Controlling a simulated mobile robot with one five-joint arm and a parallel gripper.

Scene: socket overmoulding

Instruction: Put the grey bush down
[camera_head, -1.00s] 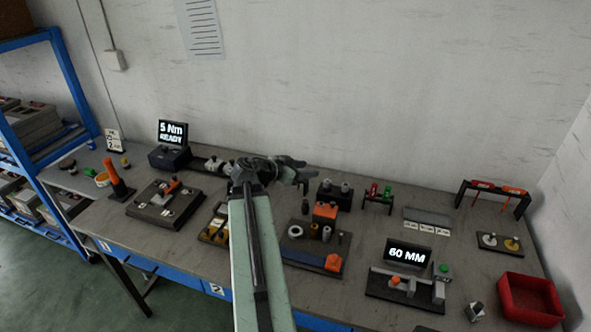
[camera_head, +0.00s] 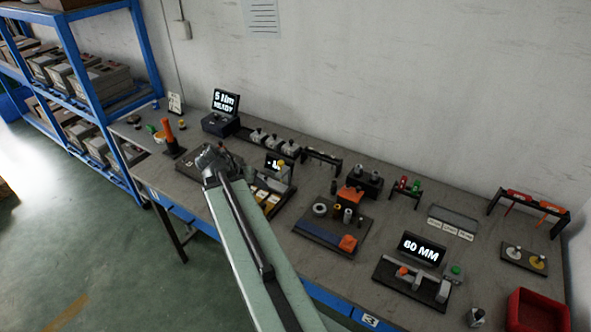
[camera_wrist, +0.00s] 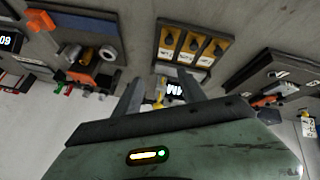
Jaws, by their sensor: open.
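My gripper (camera_head: 212,158) is raised over the left half of the bench, near the dark fixture board. In the wrist view its two fingers (camera_wrist: 158,92) stand apart with nothing between them. A small grey cylinder (camera_head: 348,215), which looks like the grey bush, stands on the dark parts board (camera_head: 318,233) right of my arm, apart from the gripper. A pale ring (camera_head: 320,210) and other small cylinders stand beside it.
A tray with yellow-labelled compartments (camera_wrist: 190,45) lies ahead of the fingers. An orange upright (camera_head: 168,131) and the "5 Nm READY" display (camera_head: 226,101) stand at the left. The "60 MM" gauge (camera_head: 421,249) and red bin (camera_head: 535,310) are at the right. Blue shelving (camera_head: 98,75) borders the left.

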